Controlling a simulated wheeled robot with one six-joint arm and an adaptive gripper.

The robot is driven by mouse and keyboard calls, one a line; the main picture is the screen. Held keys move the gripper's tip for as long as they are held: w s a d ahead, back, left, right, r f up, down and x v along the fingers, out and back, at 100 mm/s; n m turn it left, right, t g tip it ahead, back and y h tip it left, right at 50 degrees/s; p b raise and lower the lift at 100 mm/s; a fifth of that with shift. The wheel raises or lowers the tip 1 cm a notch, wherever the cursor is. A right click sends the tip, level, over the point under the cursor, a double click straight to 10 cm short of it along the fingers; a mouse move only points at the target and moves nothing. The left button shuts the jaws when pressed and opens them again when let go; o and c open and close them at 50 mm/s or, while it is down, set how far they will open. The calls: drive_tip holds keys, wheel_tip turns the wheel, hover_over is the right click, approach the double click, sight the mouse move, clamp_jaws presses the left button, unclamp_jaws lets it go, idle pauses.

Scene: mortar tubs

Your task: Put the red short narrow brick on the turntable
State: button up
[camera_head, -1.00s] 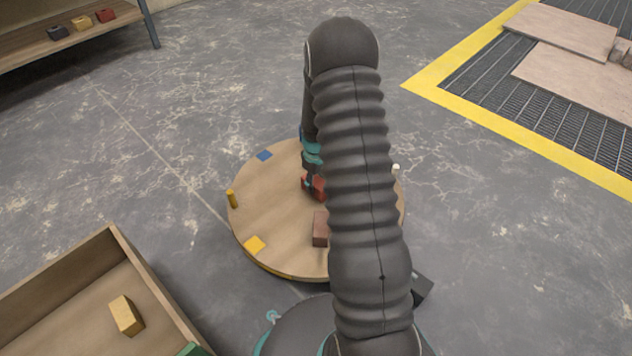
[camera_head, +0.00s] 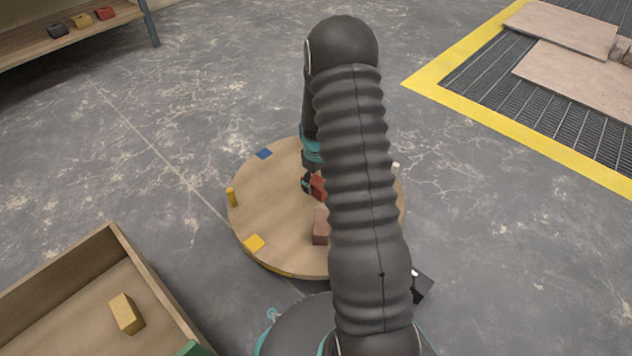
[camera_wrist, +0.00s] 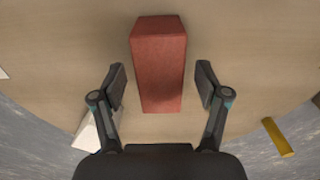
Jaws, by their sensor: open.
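The red brick (camera_wrist: 160,70) lies on the wooden turntable (camera_wrist: 60,45) in the wrist view, between and ahead of my open fingers. My gripper (camera_wrist: 160,87) has a gap on both sides of the brick and does not touch it. In the head view the red brick (camera_head: 318,187) shows beside my gripper (camera_head: 309,186) on the turntable (camera_head: 270,205), partly hidden by my arm. A brownish-red brick (camera_head: 321,227) stands nearer on the turntable, its right side hidden by my arm.
The turntable bears a yellow peg (camera_head: 232,197), a white peg (camera_head: 396,167), a blue patch (camera_head: 264,154) and a yellow patch (camera_head: 255,243). A wooden tub (camera_head: 150,275) with a yellow brick (camera_head: 127,314) stands at lower left. A shelf (camera_head: 30,50) holds small blocks.

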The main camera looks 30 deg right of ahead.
wheel_tip(320, 180, up, 12)
drive_tip(key=shift+f, duration=0.25)
drive_tip(key=s+a+r+m+g, duration=0.1)
drive_tip(key=s+a+r+m, duration=0.2)
drive_tip(key=s, duration=0.4)
drive_tip(key=s+a+r+t+p, duration=0.2)
drive_tip(key=s+r, duration=0.5)
drive_tip(key=r, duration=0.4)
drive_tip(key=s+a+r+t+p, duration=0.2)
drive_tip(key=s+a+r+p, duration=0.3)
drive_tip(key=r, duration=0.6)
drive_tip(key=s+a+r+m+t+p, duration=0.1)
drive_tip(key=s+a+r+t+p, duration=0.1)
drive_tip(key=s+a+r, duration=0.4)
drive_tip(key=s+r+p, duration=0.1)
drive_tip(key=s+r, duration=0.2)
drive_tip(key=r, duration=0.2)
drive_tip(key=shift+a+r+t+p, duration=0.25)
drive_tip(key=shift+a+t+p, duration=0.05)
drive_tip(key=shift+p, duration=0.1)
drive_tip(key=shift+s, duration=0.1)
